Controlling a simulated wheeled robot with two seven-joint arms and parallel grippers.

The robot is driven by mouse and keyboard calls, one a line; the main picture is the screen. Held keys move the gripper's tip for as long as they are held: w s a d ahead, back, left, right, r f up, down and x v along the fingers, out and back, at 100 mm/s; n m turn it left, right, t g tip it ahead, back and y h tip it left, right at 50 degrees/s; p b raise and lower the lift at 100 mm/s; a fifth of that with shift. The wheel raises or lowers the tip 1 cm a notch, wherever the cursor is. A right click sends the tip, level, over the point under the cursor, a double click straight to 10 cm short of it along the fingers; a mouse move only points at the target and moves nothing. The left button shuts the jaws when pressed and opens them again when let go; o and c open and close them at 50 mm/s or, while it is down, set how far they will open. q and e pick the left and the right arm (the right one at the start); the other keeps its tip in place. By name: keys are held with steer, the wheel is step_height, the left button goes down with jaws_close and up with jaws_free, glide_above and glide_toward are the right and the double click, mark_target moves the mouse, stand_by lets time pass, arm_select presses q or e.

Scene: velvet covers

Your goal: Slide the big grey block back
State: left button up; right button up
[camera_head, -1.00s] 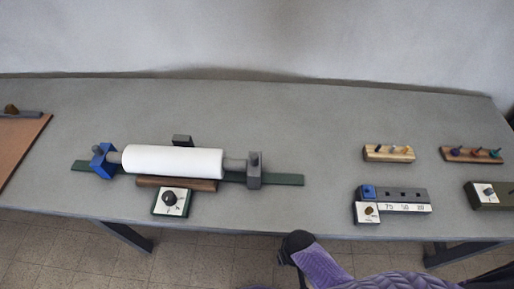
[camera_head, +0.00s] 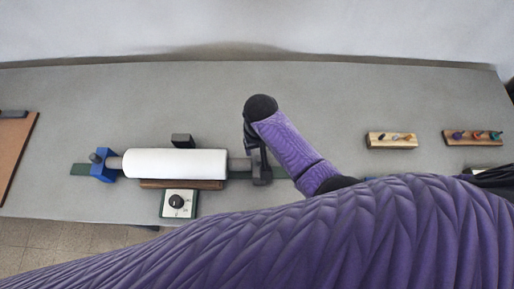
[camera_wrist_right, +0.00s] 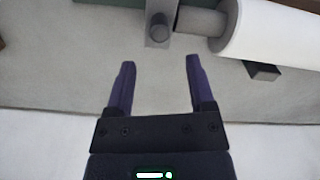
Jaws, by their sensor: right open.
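The big grey block (camera_head: 266,178) stands at the right end of the white roller (camera_head: 175,162), on the green rail (camera_head: 240,175). In the right wrist view the grey block (camera_wrist_right: 159,12) with its round knob is at the top middle, beside the grey shaft. My right gripper (camera_head: 254,140) is at the block's back side in the head view, partly covering it. In the wrist view the right gripper (camera_wrist_right: 160,62) is open and empty; its purple fingers point toward the block, with the tips just short of it. My left gripper is not in view.
A blue block (camera_head: 103,165) holds the roller's left end. A small dark block (camera_head: 181,140) stands behind the roller, and a dial box (camera_head: 178,203) stands in front. Pegged wooden racks (camera_head: 391,140) are at right. The table behind the roller is mostly clear.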

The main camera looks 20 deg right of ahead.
mark_target(259, 158)
step_height(259, 158, down, 6)
steer(key=b, duration=0.2)
steer(key=shift+f+b, duration=0.2)
steer(key=shift+b, duration=0.15)
steer(key=shift+s+f, duration=0.1)
steer(key=shift+f, duration=0.3)
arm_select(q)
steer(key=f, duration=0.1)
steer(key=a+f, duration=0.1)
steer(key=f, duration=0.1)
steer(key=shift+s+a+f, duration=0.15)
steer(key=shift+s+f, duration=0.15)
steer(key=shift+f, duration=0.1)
arm_select(e)
steer(key=shift+c, duration=0.6)
steer(key=c, duration=0.7)
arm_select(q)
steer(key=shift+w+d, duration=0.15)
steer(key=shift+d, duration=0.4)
arm_select(e)
jaws_close()
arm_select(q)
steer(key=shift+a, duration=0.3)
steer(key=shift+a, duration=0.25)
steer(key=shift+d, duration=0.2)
